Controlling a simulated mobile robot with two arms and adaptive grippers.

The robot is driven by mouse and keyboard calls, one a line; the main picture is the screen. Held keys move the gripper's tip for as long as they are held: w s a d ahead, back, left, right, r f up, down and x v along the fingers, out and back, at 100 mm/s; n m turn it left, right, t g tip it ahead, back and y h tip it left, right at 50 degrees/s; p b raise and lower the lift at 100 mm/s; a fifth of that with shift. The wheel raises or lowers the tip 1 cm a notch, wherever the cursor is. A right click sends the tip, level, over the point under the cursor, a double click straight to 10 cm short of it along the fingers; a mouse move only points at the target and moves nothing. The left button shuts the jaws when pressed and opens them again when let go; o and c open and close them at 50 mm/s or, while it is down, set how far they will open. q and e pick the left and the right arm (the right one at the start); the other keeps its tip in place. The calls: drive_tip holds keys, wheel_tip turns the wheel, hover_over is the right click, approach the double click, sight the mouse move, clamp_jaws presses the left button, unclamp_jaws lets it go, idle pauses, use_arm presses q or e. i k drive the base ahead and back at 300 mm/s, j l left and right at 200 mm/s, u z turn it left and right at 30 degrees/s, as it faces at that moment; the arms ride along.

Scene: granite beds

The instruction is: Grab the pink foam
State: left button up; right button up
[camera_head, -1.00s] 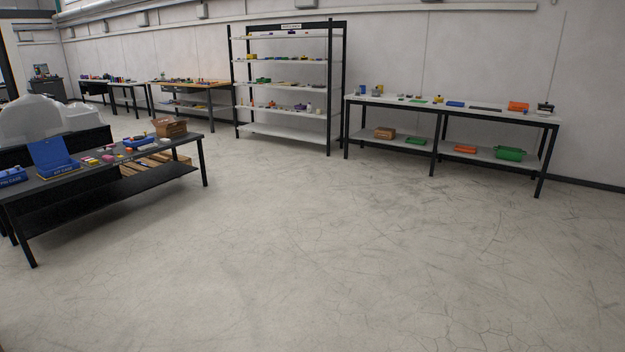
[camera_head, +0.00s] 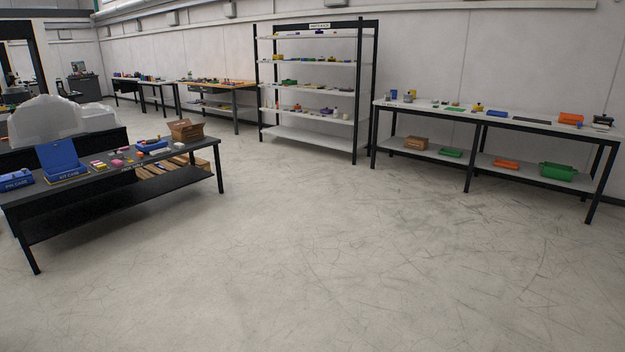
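Small pink pieces lie among other small items on the dark table (camera_head: 205,152) at the left; one pink piece (camera_head: 117,162) is near the middle of its top. They are too small for me to tell which is the foam. An open blue kit case (camera_head: 60,160) stands left of them, and a blue tray (camera_head: 152,146) lies to their right. Neither of my grippers is in view.
A cardboard box (camera_head: 187,130) stands at the table's far right end. A tall shelf rack (camera_head: 315,135) and a long white-topped bench (camera_head: 545,128) stand along the back wall. The concrete floor (camera_head: 310,260) in front is clear.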

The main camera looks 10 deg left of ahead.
sight(118, 163)
drive_tip(key=i+j+u, duration=0.1)
drive_tip(key=i+u, duration=0.2)
drive_tip(key=u, duration=0.15)
drive_tip(key=i+u, duration=0.3)
drive_tip(key=u, duration=0.15)
drive_tip(key=i+u, duration=0.3)
drive_tip(key=u, duration=0.15)
drive_tip(key=i+j+u, duration=0.15)
drive_tip(key=i+u, duration=0.25)
drive_tip(key=i, duration=0.35)
drive_tip(key=i+l+u, duration=0.1)
drive_tip(key=i+u, duration=0.3)
drive_tip(key=i, duration=0.35)
